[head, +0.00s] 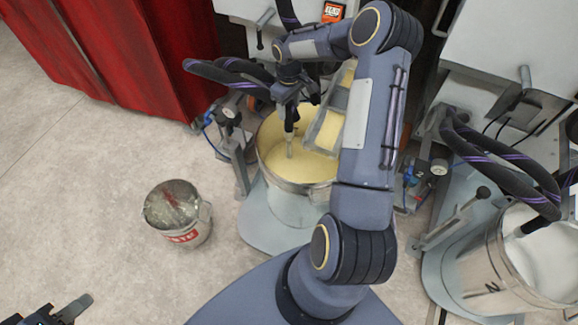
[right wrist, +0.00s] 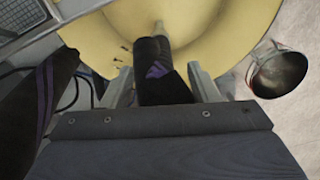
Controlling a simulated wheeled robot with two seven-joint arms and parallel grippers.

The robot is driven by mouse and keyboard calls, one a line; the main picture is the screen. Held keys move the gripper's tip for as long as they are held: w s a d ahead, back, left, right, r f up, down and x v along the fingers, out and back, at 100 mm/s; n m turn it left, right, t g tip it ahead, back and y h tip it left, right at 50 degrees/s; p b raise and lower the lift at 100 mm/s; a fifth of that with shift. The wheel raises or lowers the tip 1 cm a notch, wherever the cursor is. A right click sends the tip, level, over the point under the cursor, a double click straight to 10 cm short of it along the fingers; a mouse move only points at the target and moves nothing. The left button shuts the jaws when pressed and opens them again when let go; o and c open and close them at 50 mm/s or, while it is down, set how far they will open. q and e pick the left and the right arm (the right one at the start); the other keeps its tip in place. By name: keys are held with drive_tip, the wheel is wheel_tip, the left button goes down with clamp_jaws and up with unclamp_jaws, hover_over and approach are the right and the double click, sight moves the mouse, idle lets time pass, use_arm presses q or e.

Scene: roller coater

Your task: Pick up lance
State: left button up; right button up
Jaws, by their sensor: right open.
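The lance (head: 289,135) stands upright with its tip in the yellow liquid of a round metal pot (head: 265,165). Its upper part is dark and joins a black hose. In the right wrist view the dark lance body (right wrist: 158,72) with a purple mark lies between the two fingers of my right gripper (right wrist: 160,88). The fingers are apart, one on each side of it, with a gap visible on the right. In the head view my right gripper (head: 290,92) is at the lance's upper part, partly hidden. My left gripper (head: 62,310) is at the bottom left corner, partly cut off, away from the lance.
A bucket of white liquid (head: 530,255) stands at right with another hose (head: 495,150). A red curtain (head: 130,55) hangs at left.

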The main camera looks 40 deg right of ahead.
drive_tip(key=shift+f, duration=0.9)
drive_tip(key=shift+r, duration=0.1)
clamp_jaws()
wheel_tip(320, 180, up, 11)
drive_tip(key=p, duration=0.3)
drive_tip(key=shift+p, duration=0.3)
wheel_tip(320, 180, up, 36)
drive_tip(key=p, duration=2.9)
